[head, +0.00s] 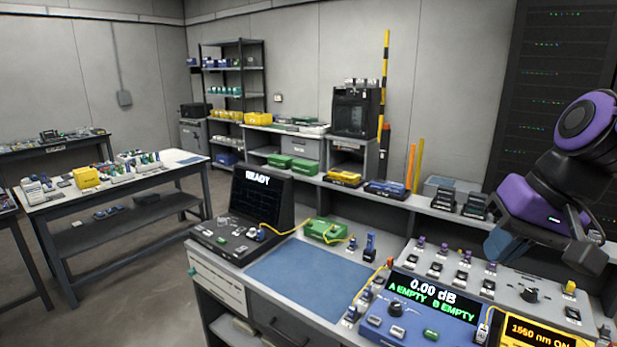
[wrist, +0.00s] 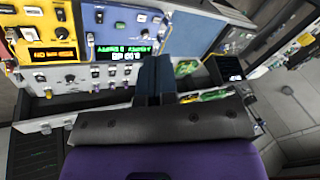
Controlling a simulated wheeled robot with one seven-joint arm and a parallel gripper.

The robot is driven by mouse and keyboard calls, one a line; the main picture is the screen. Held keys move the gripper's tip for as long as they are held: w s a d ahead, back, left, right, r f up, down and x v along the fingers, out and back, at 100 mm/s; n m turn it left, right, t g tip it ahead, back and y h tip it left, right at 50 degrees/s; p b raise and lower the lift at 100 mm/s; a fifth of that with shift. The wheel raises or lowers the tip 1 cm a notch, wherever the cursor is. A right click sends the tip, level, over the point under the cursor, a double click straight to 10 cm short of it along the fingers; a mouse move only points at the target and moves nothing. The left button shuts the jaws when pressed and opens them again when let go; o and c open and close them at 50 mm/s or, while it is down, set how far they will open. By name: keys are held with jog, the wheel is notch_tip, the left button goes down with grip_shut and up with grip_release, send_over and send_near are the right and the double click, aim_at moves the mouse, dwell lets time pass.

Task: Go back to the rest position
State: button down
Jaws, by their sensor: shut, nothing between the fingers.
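My gripper (head: 497,243) is at the right of the head view, raised above the right end of the bench. It hangs from my purple and black wrist. Its blue fingers are shut with nothing between them. In the wrist view the shut fingers (wrist: 154,78) point toward the blue power meter (wrist: 122,42). In the head view that meter (head: 415,318) reads 0.00 dB, A EMPTY and B EMPTY. The splicer (head: 262,205) shows READY at the left of the bench.
A blue mat (head: 315,277) lies clear on the bench. A green box (head: 326,230) with a yellow cable is behind it. A grey panel of connectors (head: 480,275) lies below my gripper, beside a yellow 1550 nm source (head: 535,332). A dark rack (head: 550,60) stands behind my arm.

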jog(key=s+d+r+n+t+h, duration=0.1)
jog(key=s+d+r+t+h, duration=0.1)
jog(key=s, duration=0.4)
jog(key=shift+s+d+r+h, duration=0.3)
jog(key=shift+d+r+h, duration=0.6)
jog(key=shift+d, duration=0.3)
